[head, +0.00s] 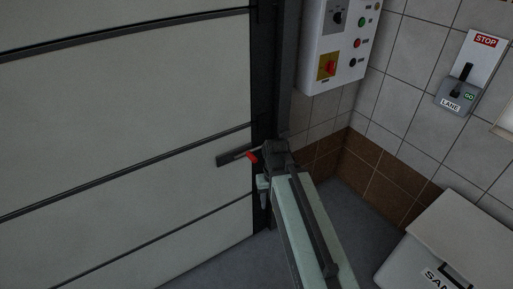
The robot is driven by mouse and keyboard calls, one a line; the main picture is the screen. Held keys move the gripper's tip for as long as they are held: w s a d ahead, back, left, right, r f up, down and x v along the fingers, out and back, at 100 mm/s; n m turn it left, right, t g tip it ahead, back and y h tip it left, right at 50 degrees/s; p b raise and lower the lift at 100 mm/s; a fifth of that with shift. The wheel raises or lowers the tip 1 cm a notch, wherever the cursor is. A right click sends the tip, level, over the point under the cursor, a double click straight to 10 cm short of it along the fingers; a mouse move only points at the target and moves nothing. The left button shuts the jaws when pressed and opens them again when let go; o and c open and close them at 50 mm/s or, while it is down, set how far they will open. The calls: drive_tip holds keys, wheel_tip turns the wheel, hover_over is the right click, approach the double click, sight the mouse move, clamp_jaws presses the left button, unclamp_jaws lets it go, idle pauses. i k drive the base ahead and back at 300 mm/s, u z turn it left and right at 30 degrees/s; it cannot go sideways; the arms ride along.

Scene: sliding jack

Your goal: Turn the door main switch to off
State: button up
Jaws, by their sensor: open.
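The door main switch (328,68) is a red rotary knob on a yellow plate. It sits at the lower left of the white control box (343,40) in the head view. The knob's setting and the small label under it are too small to read. My gripper (255,157) is at the far end of my arm, below and to the left of the switch in the picture. It appears open and empty, apart from the switch. A dark bar and a small red piece show beside it against the door, and I cannot tell exactly what they belong to.
A pale panelled door (120,120) fills the left. The control box also carries a black selector (337,18) and several coloured buttons. A grey lever switch marked LANE (459,92) is on the tiled wall. A pale bin (455,235) stands at lower right.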

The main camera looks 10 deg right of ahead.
sight(329, 66)
drive_tip(key=u, duration=2.7)
drive_tip(key=k, duration=1.15)
drive_tip(key=z, duration=1.8)
drive_tip(key=i, duration=1.05)
drive_tip(key=z, duration=0.05)
